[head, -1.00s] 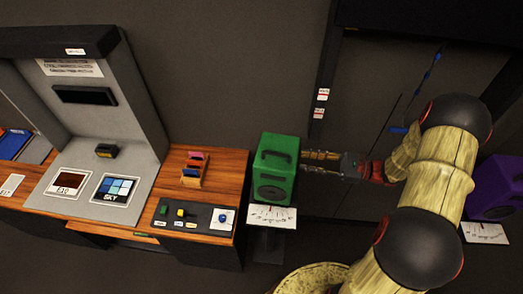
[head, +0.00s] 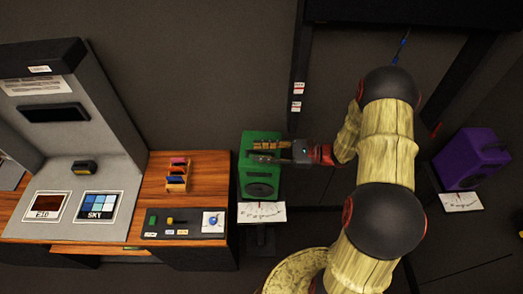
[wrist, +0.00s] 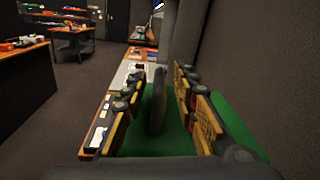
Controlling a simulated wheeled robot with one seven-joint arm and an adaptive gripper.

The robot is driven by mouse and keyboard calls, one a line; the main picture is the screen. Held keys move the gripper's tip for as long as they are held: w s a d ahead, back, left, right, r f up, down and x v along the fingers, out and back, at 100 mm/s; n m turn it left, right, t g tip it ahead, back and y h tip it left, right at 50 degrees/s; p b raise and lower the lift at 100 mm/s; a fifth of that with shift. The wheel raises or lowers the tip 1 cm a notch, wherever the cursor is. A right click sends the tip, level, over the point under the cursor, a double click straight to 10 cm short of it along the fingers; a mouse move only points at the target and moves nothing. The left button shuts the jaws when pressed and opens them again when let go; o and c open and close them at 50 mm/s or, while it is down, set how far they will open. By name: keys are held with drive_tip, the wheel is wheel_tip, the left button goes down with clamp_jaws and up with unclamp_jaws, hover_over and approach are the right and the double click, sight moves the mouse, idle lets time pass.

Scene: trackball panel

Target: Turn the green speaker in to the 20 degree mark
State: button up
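The green speaker (head: 259,177) stands upright on a stand in the head view, its round driver facing front. A white scale card (head: 262,212) with fine marks lies at its front foot; its numbers are too small to read. My gripper (head: 256,152) is over the speaker's top, reaching in from the right. In the wrist view, the dark carry handle (wrist: 157,103) stands between my open fingers (wrist: 157,112), with visible gaps on both sides. The green top (wrist: 180,138) shows below and beside the fingers.
A wooden desk with a control panel (head: 185,222) and a small rack of coloured cards (head: 178,175) stands close left of the speaker. A purple speaker (head: 470,160) with its own scale card (head: 461,201) is at the right. A dark wall is behind.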

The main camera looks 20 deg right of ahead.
drive_tip(key=c, duration=0.3)
drive_tip(key=c, duration=0.4)
clamp_jaws()
idle(0.3)
